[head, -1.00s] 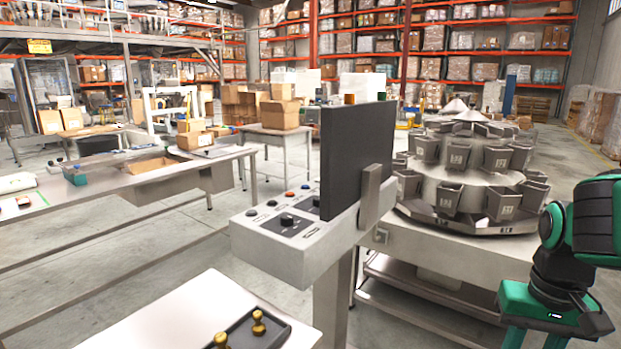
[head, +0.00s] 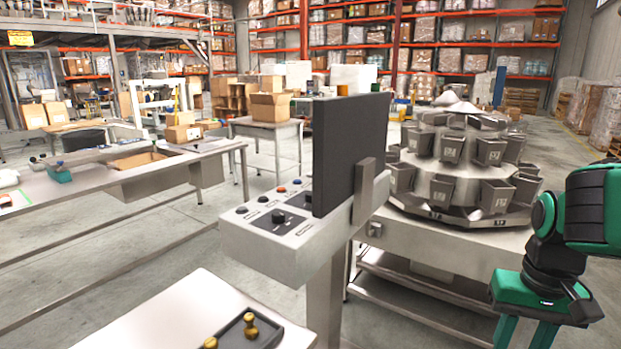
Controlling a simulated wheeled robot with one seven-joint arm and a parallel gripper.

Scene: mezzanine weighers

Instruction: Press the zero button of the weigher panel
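The weigher panel (head: 272,239) is a grey console box on a post in the middle of the head view. Its sloped top carries a black rotary knob (head: 278,215), several small dark buttons and an orange-red button (head: 282,189). A dark screen (head: 349,150) stands upright on the panel and hides part of its top. The button labels are too small to read, so I cannot tell which is the zero button. My green and black arm shows at the right edge, apart from the panel. My gripper is not in view.
A white-topped table (head: 165,318) with a dark tray (head: 262,339) of brass weights stands at the front left. The multihead weigher (head: 452,165) stands behind and right of the panel. A long steel bench (head: 95,190) runs along the left. Grey floor is free between bench and panel.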

